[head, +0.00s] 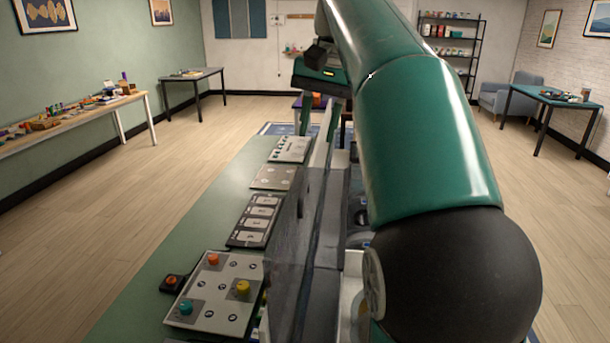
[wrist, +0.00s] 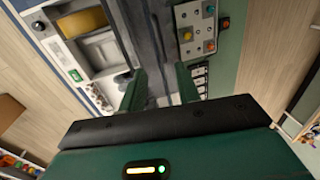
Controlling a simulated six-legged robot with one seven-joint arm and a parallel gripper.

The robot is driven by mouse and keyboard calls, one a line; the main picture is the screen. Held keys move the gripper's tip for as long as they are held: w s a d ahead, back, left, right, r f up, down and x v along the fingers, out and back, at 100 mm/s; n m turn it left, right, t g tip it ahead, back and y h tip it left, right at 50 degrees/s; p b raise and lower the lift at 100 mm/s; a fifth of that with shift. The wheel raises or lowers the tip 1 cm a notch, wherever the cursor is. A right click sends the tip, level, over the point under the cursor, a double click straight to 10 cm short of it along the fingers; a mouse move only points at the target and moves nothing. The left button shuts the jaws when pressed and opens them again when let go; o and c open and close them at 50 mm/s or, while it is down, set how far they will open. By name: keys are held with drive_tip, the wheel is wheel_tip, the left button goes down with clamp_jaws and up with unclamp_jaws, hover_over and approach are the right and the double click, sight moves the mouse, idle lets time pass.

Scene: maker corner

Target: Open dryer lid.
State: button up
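A dark grey panel (head: 295,240), which looks like the dryer lid, stands on edge beside the row of control panels in the head view. In the wrist view a grey strip of it (wrist: 158,35) runs away between my fingers. A white housing (wrist: 110,75) with an open bay and a yellow roll-like part (wrist: 83,22) lies left of it; I take this to be the dryer. My gripper (head: 317,135) points down over the far part of the panel. Its green fingers (wrist: 161,85) are apart. I cannot tell whether they touch the panel. My arm hides much of the dryer.
Control boards with coloured knobs (head: 215,290) and switches (head: 257,218) lie on the green bench (head: 190,235). A long table with small parts (head: 75,125) stands left. A teal table (head: 550,97) and grey armchair (head: 500,95) stand right. The wooden floor between is clear.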

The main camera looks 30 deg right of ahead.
sight(305, 187)
drive_tip(key=f, duration=0.3)
drive_tip(key=a+f, duration=0.1)
drive_tip(key=f, duration=0.6)
drive_tip(key=shift+w+a+f, duration=0.3)
drive_tip(key=shift+w+a, duration=0.1)
clamp_jaws()
